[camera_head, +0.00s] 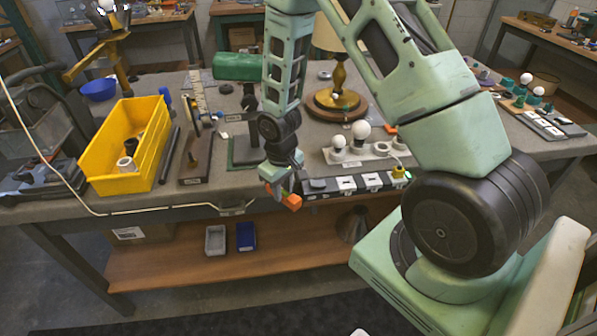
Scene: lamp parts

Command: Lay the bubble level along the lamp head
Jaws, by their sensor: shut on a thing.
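My gripper (280,184) hangs low in front of the table's front edge, left of the row of white switches. It is shut on a small orange piece (291,202), which looks like the bubble level; only its end shows clearly. A long dark green shade (240,67), which seems to be the lamp head, is farther back on the table, up and left of my gripper. It lies roughly level, and my arm hides its right end. A dark green base plate (243,151) is below it. The gripper and the orange piece are well apart from the shade.
A yellow bin (100,152) stands on the left of the table (225,194). A brass table lamp (338,86) stands behind my arm. White bulbs (361,129) on a holder and a switch strip (345,184) are right of my gripper. Two small trays sit on the lower shelf (200,268).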

